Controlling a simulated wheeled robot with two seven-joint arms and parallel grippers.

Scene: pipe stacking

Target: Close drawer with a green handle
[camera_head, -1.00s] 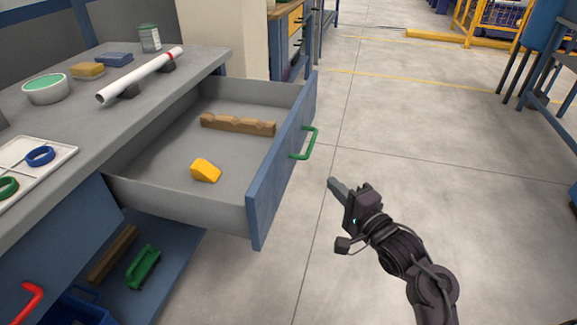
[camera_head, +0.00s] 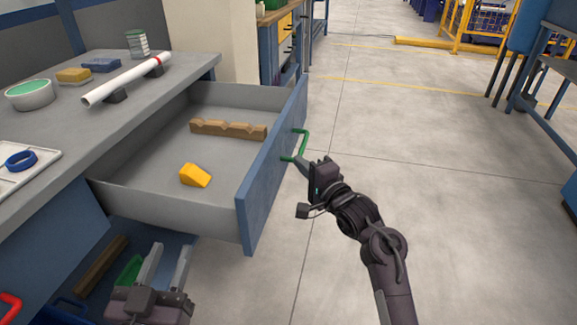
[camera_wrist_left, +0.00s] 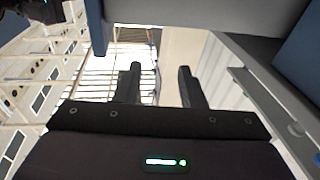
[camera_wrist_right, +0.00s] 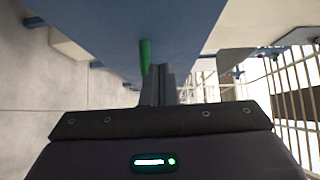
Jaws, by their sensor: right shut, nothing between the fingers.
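The drawer (camera_head: 262,190) with the green handle (camera_head: 301,146) stands pulled open from the workbench. Its blue front faces right. Inside lie a brown notched block and a yellow wedge. My right gripper (camera_head: 302,166) is shut and empty, its fingertips at the near end of the green handle; I cannot tell if they touch. In the right wrist view the handle (camera_wrist_right: 145,57) shows just beside the shut fingertips (camera_wrist_right: 160,72). My left gripper (camera_head: 168,258) is open and empty, low in front of the drawer near the lower shelf. Its separated fingers show in the left wrist view (camera_wrist_left: 160,75).
The workbench top (camera_head: 60,130) holds a white pipe (camera_head: 125,80) on supports, a bowl (camera_head: 30,94), sponges and a tray (camera_head: 30,165). A red handle (camera_head: 10,305) is at the lower left. The floor right of the drawer is clear.

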